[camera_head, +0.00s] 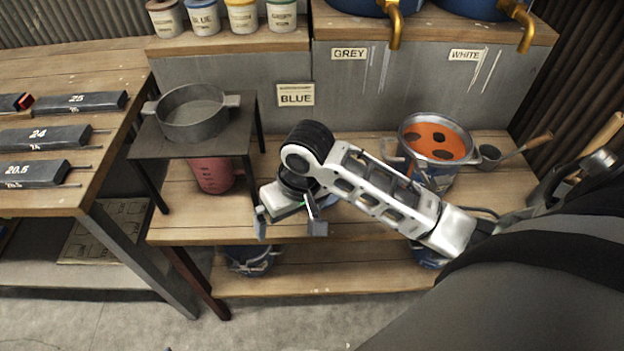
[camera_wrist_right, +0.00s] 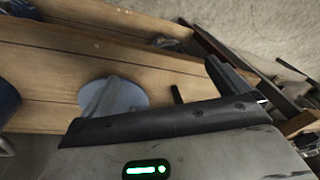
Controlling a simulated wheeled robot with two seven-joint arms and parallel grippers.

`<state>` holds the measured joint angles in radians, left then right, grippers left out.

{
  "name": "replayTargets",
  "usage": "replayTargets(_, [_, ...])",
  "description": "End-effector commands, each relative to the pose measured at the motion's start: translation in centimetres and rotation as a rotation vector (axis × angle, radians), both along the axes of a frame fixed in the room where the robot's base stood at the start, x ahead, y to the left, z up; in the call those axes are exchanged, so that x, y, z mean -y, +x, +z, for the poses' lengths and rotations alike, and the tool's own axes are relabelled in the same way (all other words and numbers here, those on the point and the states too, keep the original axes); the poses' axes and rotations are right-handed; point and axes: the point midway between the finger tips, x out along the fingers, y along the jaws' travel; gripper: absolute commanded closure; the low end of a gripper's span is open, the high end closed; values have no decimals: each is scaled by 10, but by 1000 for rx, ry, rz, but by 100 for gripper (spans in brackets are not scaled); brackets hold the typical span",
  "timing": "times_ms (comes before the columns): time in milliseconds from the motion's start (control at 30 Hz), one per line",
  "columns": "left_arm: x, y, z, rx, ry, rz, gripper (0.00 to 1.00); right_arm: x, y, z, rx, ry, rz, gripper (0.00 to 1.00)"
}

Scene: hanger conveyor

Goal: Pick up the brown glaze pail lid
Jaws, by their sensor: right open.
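A pale blue-grey disc, which may be a lid, lies on the wooden bench in the right wrist view (camera_wrist_right: 131,96). A grey upright part, which may be a finger or a handle, covers some of it. In the head view my wrist and gripper mostly hide it. I see no lid that is plainly brown. My right gripper (camera_head: 290,222) is open and empty above the front of the bench, its fingers pointing down. An open metal pail (camera_head: 405,133) with orange glaze and dark spots stands on the bench to the right. My left gripper is not in view.
A dark stand (camera_head: 146,141) with a grey pan (camera_head: 194,120) is left of my gripper, with a red jug (camera_head: 212,175) beneath. A ladle (camera_head: 490,153) lies by the pail. Pails show on the lower shelf. The front bench edge is clear.

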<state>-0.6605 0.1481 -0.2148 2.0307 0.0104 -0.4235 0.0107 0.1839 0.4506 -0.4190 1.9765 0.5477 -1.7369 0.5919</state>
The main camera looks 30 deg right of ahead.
Motion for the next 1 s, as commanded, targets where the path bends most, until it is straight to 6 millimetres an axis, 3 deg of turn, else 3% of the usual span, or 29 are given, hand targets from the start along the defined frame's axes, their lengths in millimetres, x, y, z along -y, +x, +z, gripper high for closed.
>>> replayTargets(33, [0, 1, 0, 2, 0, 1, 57, 15, 22, 11, -17, -26, -55, 0])
replayTargets(200, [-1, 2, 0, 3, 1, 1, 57, 65, 72, 52, -105, -73, -303, 0])
replayTargets(400, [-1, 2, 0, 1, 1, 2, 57, 108, 99, 96, -160, -84, -539, 0])
replayTargets(500, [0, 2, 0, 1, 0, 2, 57, 116, 103, 103, -171, -82, -589, 0])
replayTargets(633, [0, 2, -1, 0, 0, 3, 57, 118, 103, 88, -178, -82, -604, 0])
replayTargets(1000, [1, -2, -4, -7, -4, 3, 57, 117, 103, 13, -176, -80, -599, 0])
